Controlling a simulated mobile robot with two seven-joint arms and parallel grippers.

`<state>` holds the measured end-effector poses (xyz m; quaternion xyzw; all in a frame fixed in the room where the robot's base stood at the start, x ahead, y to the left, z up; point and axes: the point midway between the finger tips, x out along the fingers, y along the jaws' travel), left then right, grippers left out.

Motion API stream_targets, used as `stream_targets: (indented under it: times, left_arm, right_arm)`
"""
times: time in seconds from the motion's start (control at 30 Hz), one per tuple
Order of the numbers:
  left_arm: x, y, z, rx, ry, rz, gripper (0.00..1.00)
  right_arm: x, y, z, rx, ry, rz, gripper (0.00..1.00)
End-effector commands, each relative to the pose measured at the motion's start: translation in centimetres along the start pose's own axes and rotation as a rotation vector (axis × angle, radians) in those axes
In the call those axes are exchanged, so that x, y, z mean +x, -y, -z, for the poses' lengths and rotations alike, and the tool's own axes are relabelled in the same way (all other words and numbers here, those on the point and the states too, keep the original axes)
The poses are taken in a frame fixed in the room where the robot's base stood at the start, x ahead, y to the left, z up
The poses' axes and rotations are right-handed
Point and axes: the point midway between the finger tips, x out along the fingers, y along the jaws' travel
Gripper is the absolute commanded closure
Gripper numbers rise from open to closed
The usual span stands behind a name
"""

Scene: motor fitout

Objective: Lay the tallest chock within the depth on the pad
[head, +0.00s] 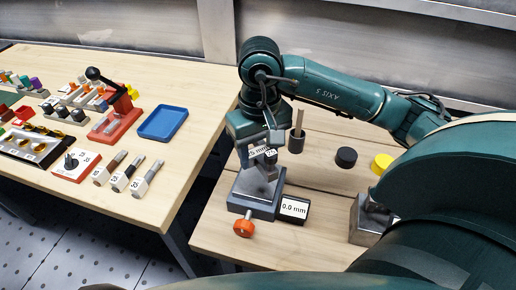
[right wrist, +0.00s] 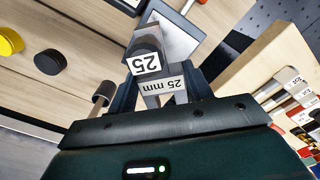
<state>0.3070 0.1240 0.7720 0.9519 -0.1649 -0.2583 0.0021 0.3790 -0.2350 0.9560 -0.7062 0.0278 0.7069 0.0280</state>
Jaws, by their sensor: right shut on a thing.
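My right gripper (head: 263,166) is shut on a grey chock (right wrist: 148,45) marked "25" and "25 mm". The chock is partly hidden by the fingers in the head view. It is over the pale pad of a grey gauge (head: 240,209); the pad's plate (right wrist: 183,38) shows behind the chock in the right wrist view. I cannot tell whether chock and pad touch. The gauge's display (head: 294,208) reads 0.0 mm. Three more labelled chocks (head: 108,168) (head: 127,173) (head: 147,178) lie on the left table. My left gripper is not in view.
An orange knob (head: 243,228) is at the gauge's front. A dark cup with a rod (head: 297,140), a black disc (head: 346,157) and a yellow disc (head: 382,164) stand behind. A gap separates this bench from the left table, which holds a blue tray (head: 162,123) and a red lever stand (head: 115,122).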

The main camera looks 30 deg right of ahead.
Motion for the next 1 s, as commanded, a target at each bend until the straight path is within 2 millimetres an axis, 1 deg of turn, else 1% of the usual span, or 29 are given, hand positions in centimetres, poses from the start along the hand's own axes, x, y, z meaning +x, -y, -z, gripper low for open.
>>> stream_targets:
  times: [0.03, 0.17, 0.4, 0.6, 1.0]
  left_arm:
    - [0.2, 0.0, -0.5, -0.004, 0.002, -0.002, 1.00]
    - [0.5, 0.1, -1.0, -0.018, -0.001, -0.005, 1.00]
    - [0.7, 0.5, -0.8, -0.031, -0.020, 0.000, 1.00]
    - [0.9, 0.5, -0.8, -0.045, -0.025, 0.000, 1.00]
    - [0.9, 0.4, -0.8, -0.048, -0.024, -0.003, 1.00]
  right_arm:
    - [0.8, 0.0, 0.0, 0.000, -0.001, 0.001, 0.98]
    - [2.2, 0.0, 0.0, 0.000, 0.000, 0.001, 0.98]
    - [4.2, 0.0, 0.1, 0.000, -0.002, 0.002, 0.98]
    - [4.8, 0.0, 0.1, 0.000, -0.003, 0.001, 0.98]
    - [4.9, 0.0, 0.1, 0.000, -0.003, 0.001, 0.98]
